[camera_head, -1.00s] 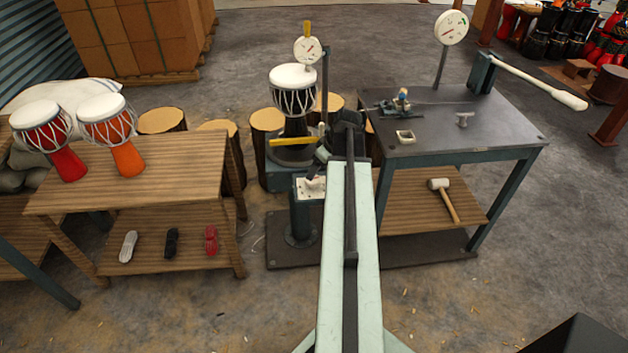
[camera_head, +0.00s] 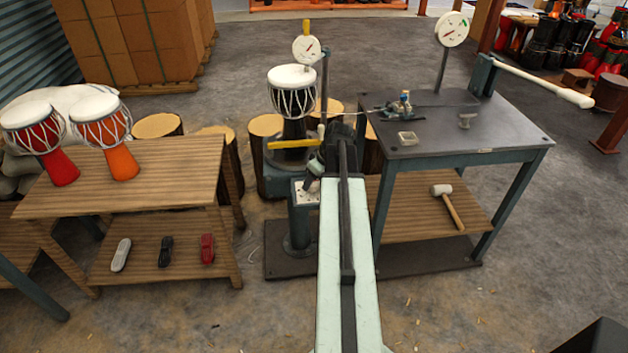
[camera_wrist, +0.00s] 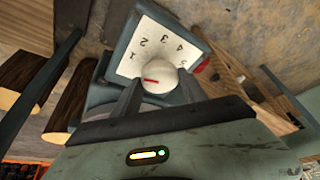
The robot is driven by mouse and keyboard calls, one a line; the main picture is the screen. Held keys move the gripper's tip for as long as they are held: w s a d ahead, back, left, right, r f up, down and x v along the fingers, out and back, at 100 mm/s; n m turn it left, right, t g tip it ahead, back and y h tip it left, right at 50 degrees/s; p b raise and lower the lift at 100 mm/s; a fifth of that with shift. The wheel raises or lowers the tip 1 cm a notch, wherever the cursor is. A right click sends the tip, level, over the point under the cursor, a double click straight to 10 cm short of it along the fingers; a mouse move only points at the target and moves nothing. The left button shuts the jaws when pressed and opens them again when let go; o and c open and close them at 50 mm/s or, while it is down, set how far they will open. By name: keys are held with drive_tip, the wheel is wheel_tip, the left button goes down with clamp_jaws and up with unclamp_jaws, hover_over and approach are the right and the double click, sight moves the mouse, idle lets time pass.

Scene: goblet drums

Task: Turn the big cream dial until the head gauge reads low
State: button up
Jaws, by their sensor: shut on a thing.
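The big cream dial (camera_wrist: 160,70) is a round knob with a red mark, on a white plate numbered 1 to 5 (camera_wrist: 150,38). My gripper (camera_wrist: 162,80) is shut on it, one finger on each side. In the head view my gripper (camera_head: 314,178) is at the panel (camera_head: 303,193) on a post, and my wrist mostly hides the dial. A round white gauge with a red needle (camera_head: 306,49) stands over the white-topped drum (camera_head: 292,90). Another gauge (camera_head: 452,29) stands on the metal bench. Their readings are too small to tell.
The metal bench (camera_head: 510,125) is to the right, with a long lever (camera_head: 545,82) and a mallet (camera_head: 447,205) on its lower shelf. A wooden table (camera_head: 160,180) with two drums is to the left. Log stumps (camera_head: 215,135) stand behind. A yellow bar (camera_head: 293,143) is close to my wrist.

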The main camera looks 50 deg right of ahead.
drive_tip(key=shift+m, duration=0.3)
drive_tip(key=shift+a+m+h, duration=0.15)
drive_tip(key=shift+m+h, duration=0.45)
drive_tip(key=shift+m, duration=0.6)
drive_tip(key=shift+m+g+h, duration=0.3)
drive_tip(key=shift+m+h, duration=0.6)
drive_tip(key=shift+m, duration=1.4)
drive_tip(key=o, duration=1.3)
drive_tip(key=shift+o, duration=0.2)
drive_tip(key=shift+r, duration=0.1)
